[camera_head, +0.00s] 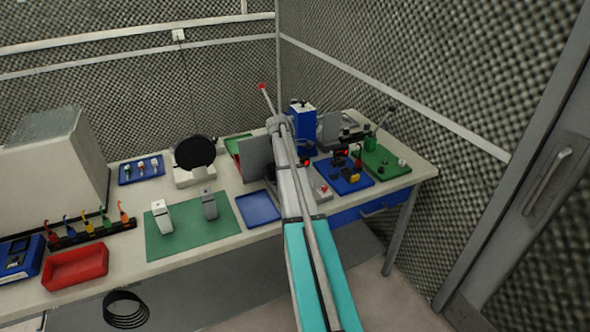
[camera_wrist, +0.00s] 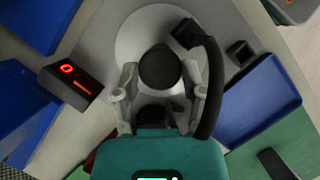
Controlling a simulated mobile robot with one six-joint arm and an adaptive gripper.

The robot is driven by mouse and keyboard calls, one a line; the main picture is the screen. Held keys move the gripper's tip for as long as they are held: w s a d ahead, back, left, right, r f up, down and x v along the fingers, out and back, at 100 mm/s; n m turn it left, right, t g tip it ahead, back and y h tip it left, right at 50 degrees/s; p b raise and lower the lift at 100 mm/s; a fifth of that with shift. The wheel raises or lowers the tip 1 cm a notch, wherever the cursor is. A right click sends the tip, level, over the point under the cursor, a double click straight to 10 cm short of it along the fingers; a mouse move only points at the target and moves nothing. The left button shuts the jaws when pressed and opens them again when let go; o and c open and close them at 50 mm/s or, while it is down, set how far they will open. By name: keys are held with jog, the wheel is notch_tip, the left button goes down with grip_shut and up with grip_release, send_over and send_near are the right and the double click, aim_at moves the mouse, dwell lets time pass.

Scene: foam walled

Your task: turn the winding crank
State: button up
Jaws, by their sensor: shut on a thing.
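In the wrist view a round black knob (camera_wrist: 160,66), which looks like the winding crank's grip, stands over a pale grey disc (camera_wrist: 128,38). My gripper (camera_wrist: 160,80) has one finger on each side of the knob and is shut on it. A black curved piece runs down to the right of the fingers; I cannot tell whether it belongs to the crank. In the head view my arm reaches over the bench and hides the crank and my gripper.
A small box with a red lit display (camera_wrist: 72,84) stands close left of the gripper. A blue tray (camera_head: 258,208) lies on the bench (camera_head: 130,262) beside a green mat (camera_head: 158,246). A red bin (camera_head: 76,268) sits front left. Foam walls close in behind and right.

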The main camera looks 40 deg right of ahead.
jog(key=shift+a+n+t+h, duration=0.15)
jog(key=shift+n+t+h, duration=0.35)
jog(key=shift+n, duration=1.5)
jog(key=shift+n+t+h, duration=0.4)
jog(key=shift+n+t, duration=0.4)
jog(key=shift+n, duration=1.3)
jog(key=shift+s+n+t, duration=0.15)
jog(key=shift+n+t, duration=0.65)
jog(key=shift+n, duration=1.3)
jog(key=shift+n+t, duration=0.6)
jog(key=shift+n, duration=1)
jog(key=shift+n, duration=0.4)
jog(key=o, duration=1)
jog(key=shift+f, duration=0.15)
jog(key=shift+o, duration=0.6)
